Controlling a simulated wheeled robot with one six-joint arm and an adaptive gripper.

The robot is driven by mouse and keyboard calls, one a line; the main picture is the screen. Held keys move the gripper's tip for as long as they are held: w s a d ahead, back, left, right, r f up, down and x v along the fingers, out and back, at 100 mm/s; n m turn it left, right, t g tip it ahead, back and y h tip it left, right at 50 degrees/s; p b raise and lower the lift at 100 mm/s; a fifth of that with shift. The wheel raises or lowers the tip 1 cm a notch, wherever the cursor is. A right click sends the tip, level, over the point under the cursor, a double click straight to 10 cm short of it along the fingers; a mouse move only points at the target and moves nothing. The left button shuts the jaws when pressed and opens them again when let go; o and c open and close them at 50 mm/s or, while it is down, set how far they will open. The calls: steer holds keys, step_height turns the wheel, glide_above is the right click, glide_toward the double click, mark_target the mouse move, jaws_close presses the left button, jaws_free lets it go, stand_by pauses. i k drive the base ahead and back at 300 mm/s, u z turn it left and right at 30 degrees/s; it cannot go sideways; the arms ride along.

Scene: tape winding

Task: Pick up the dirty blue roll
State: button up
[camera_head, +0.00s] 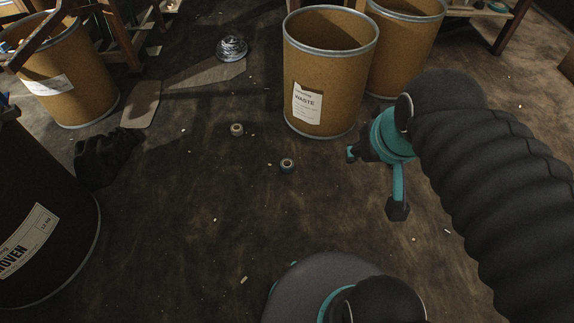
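A small blue-teal roll (287,166) lies on the dark, stained floor near the middle of the view. It lies flat with its hole facing up; it is too small to tell how dirty it is. My gripper (375,182) is to the right of the roll and apart from it, hanging from my black-sleeved arm. Its two teal fingers with dark tips look spread apart, with nothing between them. A second small roll (237,130), greyish-beige, lies farther back and to the left of the blue one.
A brown drum labelled WASTE (332,60) stands behind the rolls, with another drum (405,45) beside it. A labelled drum (60,75) and a dark crumpled thing (105,155) are at left. A silvery coil (232,48) lies at back. Floor around the blue roll is mostly clear.

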mark_target(286, 160)
steer(key=k, duration=0.6)
steer(key=u, duration=0.55)
steer(key=i, duration=1.2)
steer(key=u, duration=0.5)
